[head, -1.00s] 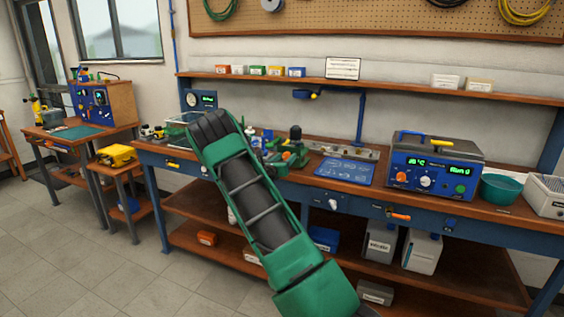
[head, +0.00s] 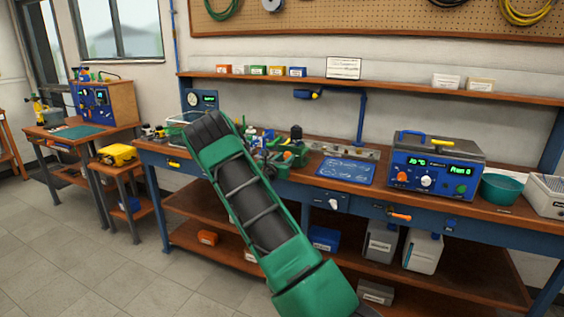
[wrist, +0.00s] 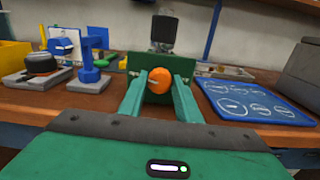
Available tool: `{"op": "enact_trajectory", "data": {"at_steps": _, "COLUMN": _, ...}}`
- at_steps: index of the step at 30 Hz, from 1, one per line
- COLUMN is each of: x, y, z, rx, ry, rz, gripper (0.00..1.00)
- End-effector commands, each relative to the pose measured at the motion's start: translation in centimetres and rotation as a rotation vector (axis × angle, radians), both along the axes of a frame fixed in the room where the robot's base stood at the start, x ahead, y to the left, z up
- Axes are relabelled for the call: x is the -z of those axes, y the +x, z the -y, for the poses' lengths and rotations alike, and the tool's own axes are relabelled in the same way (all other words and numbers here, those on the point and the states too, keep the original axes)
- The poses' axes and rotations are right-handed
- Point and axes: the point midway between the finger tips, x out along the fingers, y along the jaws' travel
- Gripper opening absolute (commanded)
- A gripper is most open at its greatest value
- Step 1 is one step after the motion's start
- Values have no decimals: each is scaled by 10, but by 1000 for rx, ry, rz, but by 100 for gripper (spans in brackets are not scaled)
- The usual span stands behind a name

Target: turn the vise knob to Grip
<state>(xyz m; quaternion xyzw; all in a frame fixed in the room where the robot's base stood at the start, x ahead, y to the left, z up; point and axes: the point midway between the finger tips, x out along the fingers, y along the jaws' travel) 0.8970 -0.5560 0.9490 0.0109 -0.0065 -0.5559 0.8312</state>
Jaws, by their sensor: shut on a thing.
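The green vise (head: 291,156) stands at the bench's front edge in the head view, right of my arm. In the wrist view, the vise body (wrist: 190,69) faces me, with a dark round part above it. Its round orange knob (wrist: 160,80) is centred on the front. My gripper (wrist: 160,84) has its two green fingers on either side of the knob, shut on it. A thin pale mark shows on the knob's left part; no Grip label is readable. My arm hides the gripper in the head view.
A blue panel mat (wrist: 252,102) lies just right of the vise. A blue clamp-like tool (wrist: 89,62) and a grey-based part (wrist: 40,76) stand to its left. The blue instrument box (head: 434,167) is farther right on the bench.

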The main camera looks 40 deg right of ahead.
Motion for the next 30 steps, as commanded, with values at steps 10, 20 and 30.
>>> {"op": "enact_trajectory", "data": {"at_steps": 10, "x": -1, "y": -2, "z": 2, "rx": 1, "ry": 121, "rz": 300, "gripper": 8}}
{"op": "enact_trajectory", "data": {"at_steps": 20, "x": -1, "y": -3, "z": 3, "rx": 4, "ry": 238, "rz": 590, "gripper": 8}}
{"op": "enact_trajectory", "data": {"at_steps": 30, "x": -1, "y": -5, "z": 3, "rx": 5, "ry": 361, "rz": 889, "gripper": 8}}
